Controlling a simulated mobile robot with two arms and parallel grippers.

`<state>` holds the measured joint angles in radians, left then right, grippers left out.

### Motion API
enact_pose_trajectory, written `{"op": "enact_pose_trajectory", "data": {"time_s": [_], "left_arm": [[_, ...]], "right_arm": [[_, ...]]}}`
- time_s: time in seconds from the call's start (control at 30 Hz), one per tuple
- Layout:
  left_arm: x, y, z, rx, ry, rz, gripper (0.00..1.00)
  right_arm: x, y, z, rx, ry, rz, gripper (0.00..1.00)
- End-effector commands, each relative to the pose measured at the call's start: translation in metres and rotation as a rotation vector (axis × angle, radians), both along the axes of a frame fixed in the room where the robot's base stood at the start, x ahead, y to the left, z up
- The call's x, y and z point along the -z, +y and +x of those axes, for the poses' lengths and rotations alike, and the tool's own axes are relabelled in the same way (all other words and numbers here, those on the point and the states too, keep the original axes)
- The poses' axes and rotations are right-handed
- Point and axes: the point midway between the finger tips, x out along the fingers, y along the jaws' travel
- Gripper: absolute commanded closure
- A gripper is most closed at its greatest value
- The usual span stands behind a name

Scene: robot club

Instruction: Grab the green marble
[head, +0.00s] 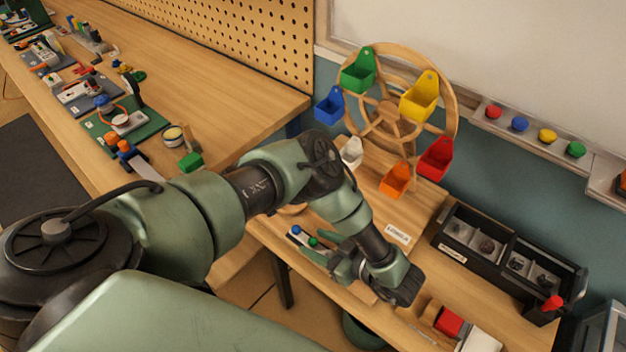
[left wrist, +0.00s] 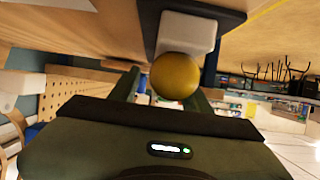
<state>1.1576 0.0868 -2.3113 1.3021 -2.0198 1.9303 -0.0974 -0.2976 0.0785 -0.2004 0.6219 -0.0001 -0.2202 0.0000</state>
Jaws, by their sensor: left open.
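A small green marble (head: 313,241) sits beside a blue marble (head: 296,230) on a small light holder on the near wooden table in the head view. My left gripper (head: 322,249) is open right next to the green marble, its fingers pointing left toward the holder. In the left wrist view a yellow ball (left wrist: 175,76) rests against a white block (left wrist: 186,36) with a dark base, in front of the open fingers (left wrist: 160,90). The green marble cannot be made out in the left wrist view. My right gripper is not in view.
A wooden wheel with coloured buckets (head: 418,96) stands behind my left arm. A black divided tray (head: 455,222) is at the right. Red, blue, yellow and green round pieces (head: 575,149) sit on the whiteboard ledge. A long bench (head: 235,75) with kits runs along the left.

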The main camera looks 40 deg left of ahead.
Motion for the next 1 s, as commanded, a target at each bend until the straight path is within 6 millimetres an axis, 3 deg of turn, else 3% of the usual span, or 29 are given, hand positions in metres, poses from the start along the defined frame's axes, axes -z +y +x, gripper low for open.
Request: {"op": "enact_pose_trajectory", "data": {"time_s": [0.1,0.27,0.77,0.87,1.0], "left_arm": [[0.000,0.000,0.000,0.000,0.000,0.000,0.55],[0.000,0.000,0.000,0.000,0.000,-0.001,1.00],[-0.006,-0.001,0.001,0.000,-0.002,-0.001,1.00],[-0.016,-0.001,0.001,0.000,-0.003,-0.002,1.00],[-0.045,-0.001,0.002,0.002,-0.004,-0.003,1.00]], "right_arm": [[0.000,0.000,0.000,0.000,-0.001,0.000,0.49],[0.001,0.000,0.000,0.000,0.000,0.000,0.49],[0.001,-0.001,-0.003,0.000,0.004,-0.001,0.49],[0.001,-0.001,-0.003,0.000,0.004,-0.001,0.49],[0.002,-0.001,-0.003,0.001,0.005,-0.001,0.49]]}}
